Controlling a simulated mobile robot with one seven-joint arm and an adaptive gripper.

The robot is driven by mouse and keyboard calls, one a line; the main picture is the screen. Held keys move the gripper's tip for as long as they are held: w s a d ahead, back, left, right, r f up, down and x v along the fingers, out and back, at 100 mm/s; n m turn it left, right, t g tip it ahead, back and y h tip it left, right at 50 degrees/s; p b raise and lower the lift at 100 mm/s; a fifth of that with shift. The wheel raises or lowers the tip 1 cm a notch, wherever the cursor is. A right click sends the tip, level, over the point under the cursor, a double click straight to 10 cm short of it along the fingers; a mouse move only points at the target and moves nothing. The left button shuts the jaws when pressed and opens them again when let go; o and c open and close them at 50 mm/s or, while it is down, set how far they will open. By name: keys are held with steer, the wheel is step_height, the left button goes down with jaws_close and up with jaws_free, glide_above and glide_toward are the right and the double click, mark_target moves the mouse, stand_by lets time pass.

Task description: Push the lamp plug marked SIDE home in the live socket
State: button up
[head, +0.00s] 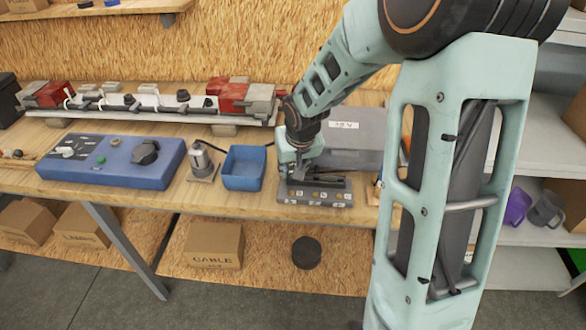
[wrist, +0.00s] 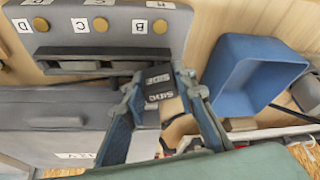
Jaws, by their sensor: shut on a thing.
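The lamp plug (wrist: 160,84) is a small black block with SIDE printed in white. My gripper (wrist: 164,92) is shut on it, one finger on each side, in the wrist view. The grey socket board (wrist: 110,14) is just beyond, with round brass-coloured discs and letter tags, B, C and D readable upside down. The plug is close to the board's edge; I cannot tell whether it touches. In the head view my gripper (head: 299,166) is low over the back of the board (head: 316,196). The plug cannot be made out there, and which socket is live is not clear.
An open blue bin (head: 243,168) stands left of the board, then a metal piece on a plate (head: 202,163) and a blue control box (head: 110,165). A grey case (head: 352,140) is behind the board. A long bar assembly (head: 145,104) lies along the back.

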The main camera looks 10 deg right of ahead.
steer(key=shift+s+f, duration=0.15)
steer(key=shift+f, duration=0.1)
steer(key=o, duration=0.8)
steer(key=shift+f, duration=0.1)
steer(key=o, duration=0.5)
steer(key=shift+r, duration=0.25)
steer(key=shift+r+p, duration=3)
steer(key=shift+r, duration=0.5)
